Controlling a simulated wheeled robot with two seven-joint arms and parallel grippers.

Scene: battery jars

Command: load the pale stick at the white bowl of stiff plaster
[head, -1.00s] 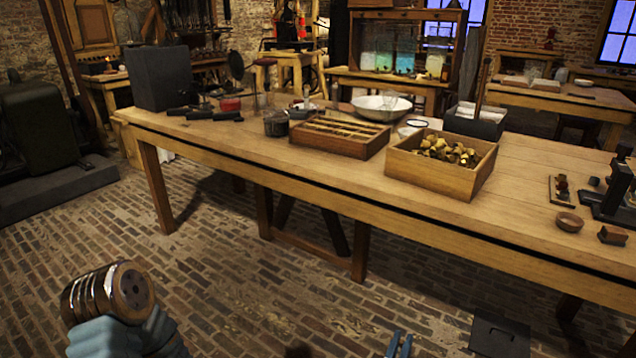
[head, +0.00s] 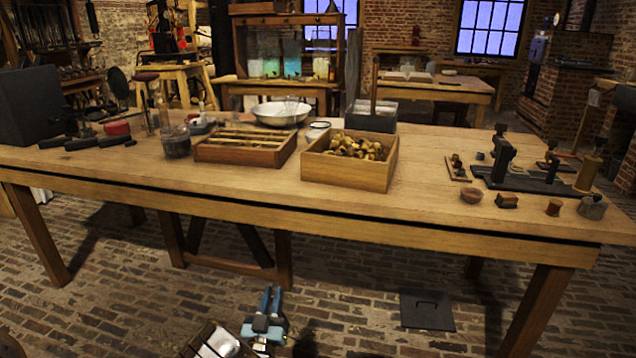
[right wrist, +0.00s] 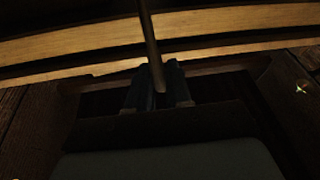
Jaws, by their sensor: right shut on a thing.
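I cannot make out the plaster inside. My right gripper (head: 270,300) is low in front of the table, well below the bowl's level and apart from it. In the right wrist view its jaws (right wrist: 158,88) are shut on a thin stick (right wrist: 150,45), which looks grey-brown in the dim light. The stick does not show clearly in the head view. My left gripper is not in view.
On the long table (head: 430,205), a slatted wooden tray (head: 240,158) and a box of brass-coloured pieces (head: 345,182) stand in front of the bowl. A small dark-rimmed dish (head: 319,126) and a grey box (head: 371,122) are right of it.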

